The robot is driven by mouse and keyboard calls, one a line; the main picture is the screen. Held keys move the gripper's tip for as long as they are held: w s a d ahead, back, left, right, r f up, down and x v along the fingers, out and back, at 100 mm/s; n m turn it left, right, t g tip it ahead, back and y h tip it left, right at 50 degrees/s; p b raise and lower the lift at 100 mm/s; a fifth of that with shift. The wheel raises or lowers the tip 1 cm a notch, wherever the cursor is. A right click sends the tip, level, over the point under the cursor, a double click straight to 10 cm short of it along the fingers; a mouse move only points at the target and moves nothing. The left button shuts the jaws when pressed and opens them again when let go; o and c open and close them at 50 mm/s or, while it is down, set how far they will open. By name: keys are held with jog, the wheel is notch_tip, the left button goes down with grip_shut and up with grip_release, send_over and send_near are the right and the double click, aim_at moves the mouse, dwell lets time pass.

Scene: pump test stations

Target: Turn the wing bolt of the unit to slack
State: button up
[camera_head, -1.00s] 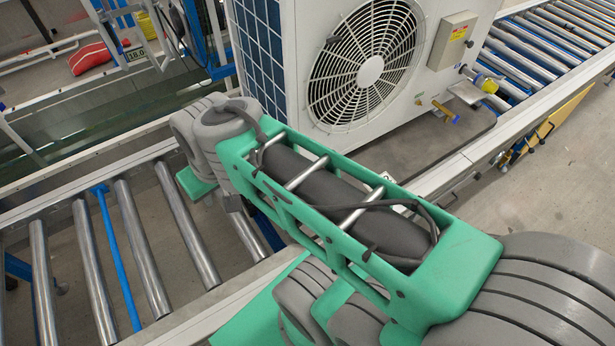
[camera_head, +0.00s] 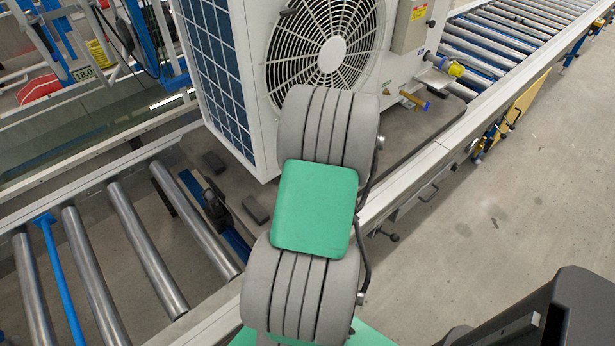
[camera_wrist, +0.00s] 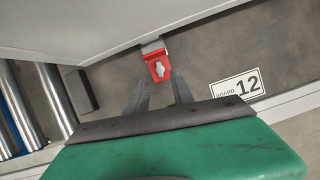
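The unit (camera_head: 245,30) is a white box with a round fan grille, standing on a dark board on the conveyor. In the wrist view its white side (camera_wrist: 100,25) fills the top. A red clamp piece (camera_wrist: 155,58) with a pale, wing-shaped piece (camera_wrist: 160,69), which looks like the wing bolt, sits at the unit's lower edge. My gripper (camera_wrist: 160,91) has its two dark fingers apart with nothing between them. The tips are just below the red piece in the picture; whether they touch it, I cannot tell. My arm hides the gripper and this spot in the head view.
A dark block (camera_wrist: 81,91) is at left, beside the rollers (camera_wrist: 40,95). In the head view, brass valves (camera_head: 414,100) stick out from the unit's right side. Open floor (camera_head: 500,215) lies at right.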

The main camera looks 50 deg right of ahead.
jog(key=x, duration=0.5)
jog(key=shift+w+f, duration=0.1)
jog(key=shift+f, duration=0.15)
grip_shut()
